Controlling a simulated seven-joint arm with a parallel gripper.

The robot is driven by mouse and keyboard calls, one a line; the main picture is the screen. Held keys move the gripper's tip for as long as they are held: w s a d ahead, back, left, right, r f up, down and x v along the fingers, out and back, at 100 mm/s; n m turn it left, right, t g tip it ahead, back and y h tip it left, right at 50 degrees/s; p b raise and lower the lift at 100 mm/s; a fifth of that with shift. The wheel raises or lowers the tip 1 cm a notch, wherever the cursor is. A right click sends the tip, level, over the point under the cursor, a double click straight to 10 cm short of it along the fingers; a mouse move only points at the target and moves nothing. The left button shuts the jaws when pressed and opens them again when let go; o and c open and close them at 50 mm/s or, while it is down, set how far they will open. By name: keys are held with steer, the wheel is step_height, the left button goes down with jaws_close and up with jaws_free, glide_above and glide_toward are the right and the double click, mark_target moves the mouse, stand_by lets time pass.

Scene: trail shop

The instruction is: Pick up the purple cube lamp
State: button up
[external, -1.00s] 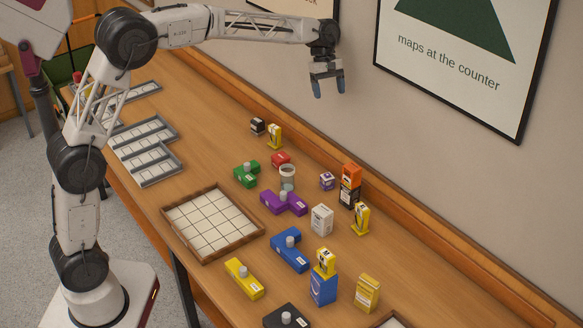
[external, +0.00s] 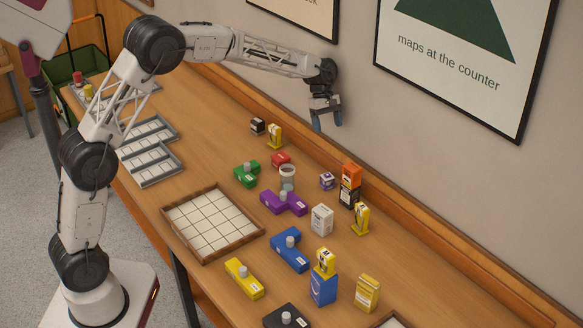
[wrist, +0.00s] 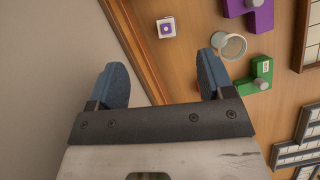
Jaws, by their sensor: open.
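The purple cube lamp (external: 327,181) is a small purple-and-white cube on the table near the wall-side ledge, left of an orange-and-black stack. In the wrist view the cube (wrist: 166,27) shows a white face with a purple mark, beyond the fingertips and near the wooden ledge. My gripper (external: 326,118) is in the air above the far side of the table, higher than the cube and apart from it. In the wrist view my gripper (wrist: 163,68) has its two blue fingers spread wide with nothing between them.
A grey-white cup (external: 287,178), a purple block (external: 283,202), a red block (external: 280,159) and a white box (external: 321,219) stand around the cube. The orange-and-black stack (external: 350,184) is close on its right. A wooden ledge (external: 400,205) runs along the wall.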

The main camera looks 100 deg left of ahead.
glide_toward(327, 174)
steer(key=x, duration=0.5)
steer(key=shift+w, duration=0.15)
steer(key=shift+x, duration=1.25)
steer(key=shift+f, duration=0.1)
steer(key=shift+x, duration=2.55)
steer(key=shift+c, duration=0.3)
steer(key=c, duration=1)
